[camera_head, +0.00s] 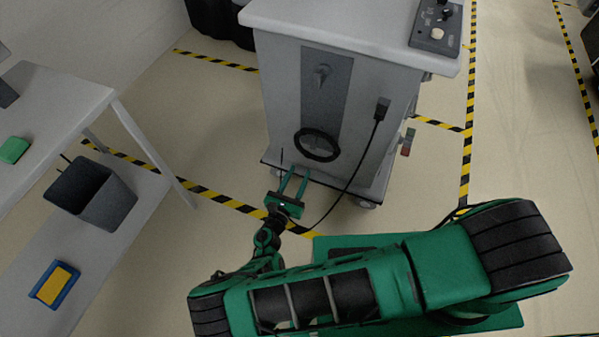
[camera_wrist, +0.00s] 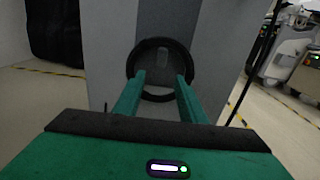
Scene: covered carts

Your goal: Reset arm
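My gripper (camera_head: 294,184) is green and sits low in front of the grey cart (camera_head: 275,95). Its two fingers are spread apart and point at the cart's front. Nothing shows between the fingers. In the wrist view my gripper (camera_wrist: 160,85) has its fingertips in front of a black ring (camera_wrist: 160,47) on the cart's front panel. The same black ring (camera_head: 317,145) shows in the head view just beyond the fingertips. I cannot tell whether the fingers touch it. My green arm bends across the bottom of the head view.
A black plug (camera_head: 382,108) hangs on the cart with a cable running down towards the floor near my arm. A white shelf table (camera_head: 60,85) at left holds a dark bin (camera_head: 92,195) and a blue-yellow box (camera_head: 55,284). Striped tape (camera_head: 466,150) marks the floor, open at right.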

